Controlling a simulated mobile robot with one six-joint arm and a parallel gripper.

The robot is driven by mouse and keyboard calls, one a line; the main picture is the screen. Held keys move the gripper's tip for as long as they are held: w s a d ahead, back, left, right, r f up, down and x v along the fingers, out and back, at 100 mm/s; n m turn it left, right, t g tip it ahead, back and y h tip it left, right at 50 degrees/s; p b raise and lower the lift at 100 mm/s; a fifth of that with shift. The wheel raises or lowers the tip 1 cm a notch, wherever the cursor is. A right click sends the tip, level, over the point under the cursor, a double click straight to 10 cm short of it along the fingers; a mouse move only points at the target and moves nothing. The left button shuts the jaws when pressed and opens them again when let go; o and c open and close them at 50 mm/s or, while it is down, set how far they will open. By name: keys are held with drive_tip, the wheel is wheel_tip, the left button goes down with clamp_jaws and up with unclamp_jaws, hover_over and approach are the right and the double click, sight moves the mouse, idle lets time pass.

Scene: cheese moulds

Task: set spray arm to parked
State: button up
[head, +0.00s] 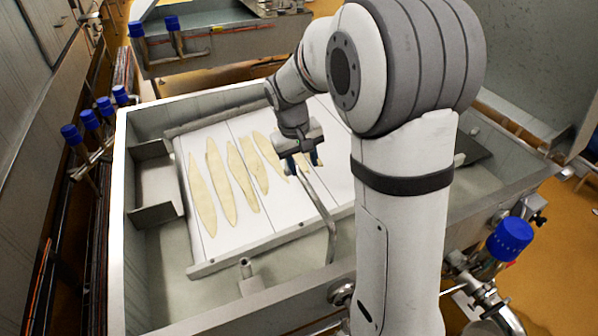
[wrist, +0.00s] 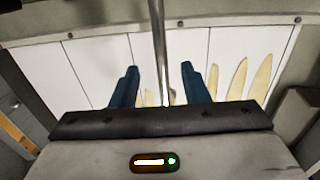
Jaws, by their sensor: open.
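The spray arm (head: 329,222) looks to be the bent metal tube that rises from the front side of the vat and reaches over the white board. My gripper (head: 304,167) is over the board at the tube's upper end. In the wrist view the tube (wrist: 159,45) runs down between the two blue fingers of my gripper (wrist: 160,82), with a gap on each side. My gripper is open and around the tube, not closed on it. The tube's far tip is hidden by my gripper. No parked mark can be made out.
The white board (head: 270,225) carries several pale, leaf-shaped pieces (head: 201,195) inside the metal vat (head: 119,225). A short pipe stub (head: 247,270) stands near the front wall. Blue-capped valves (head: 510,240) stand outside at right and left. My arm hides the vat's middle right.

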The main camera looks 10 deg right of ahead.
sight(307, 185)
drive_tip(key=f, duration=0.3)
drive_tip(key=w+d+f, duration=0.1)
drive_tip(key=f, duration=0.4)
drive_tip(key=shift+w+d+f, duration=0.15)
drive_tip(key=shift+f, duration=0.15)
clamp_jaws()
